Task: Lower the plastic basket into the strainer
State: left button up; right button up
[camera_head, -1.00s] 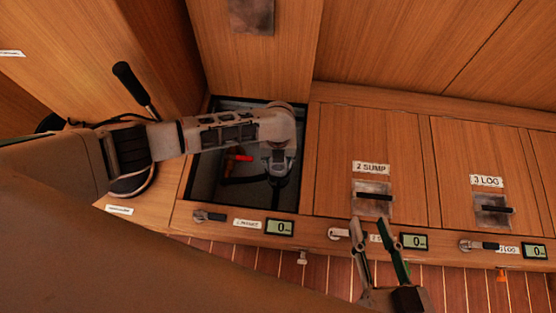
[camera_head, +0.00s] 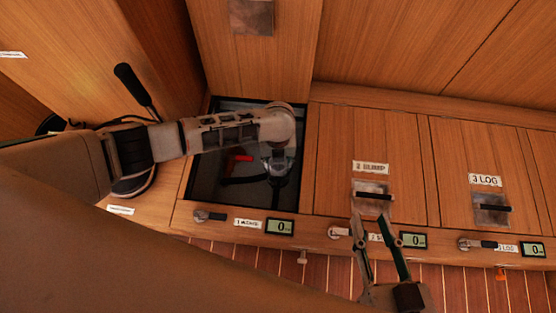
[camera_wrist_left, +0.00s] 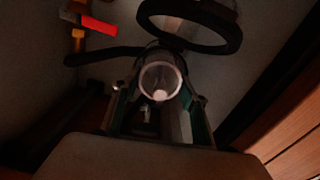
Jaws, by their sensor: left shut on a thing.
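My left gripper (camera_head: 277,168) reaches down into the open locker at the left of the counter. In the left wrist view, a pale, see-through plastic basket (camera_wrist_left: 160,79) with a round rim sits between its green-sided fingers, which are shut on it. A black ring with a clear round part (camera_wrist_left: 190,40) lies just beyond the basket and looks like part of the strainer. The gripper and shadow hide how the basket meets the strainer body. My right gripper (camera_head: 370,219) is open and empty in front of the counter.
A red-handled valve (camera_wrist_left: 92,22) and a dark hose (camera_wrist_left: 100,55) lie left of the basket in the left wrist view. The locker's front edge (camera_head: 235,211) is close to my left gripper. A closed hatch (camera_head: 340,150) is to the right.

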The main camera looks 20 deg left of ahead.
pick_arm(q)
jog(key=shift+f, duration=0.4)
jog(key=shift+r, duration=0.1)
dwell(0.7)
jog(key=shift+r, duration=0.25)
jog(key=shift+r, duration=0.1)
jog(key=shift+p, duration=0.3)
dwell(1.0)
dwell(0.3)
jog(key=o, duration=1.3)
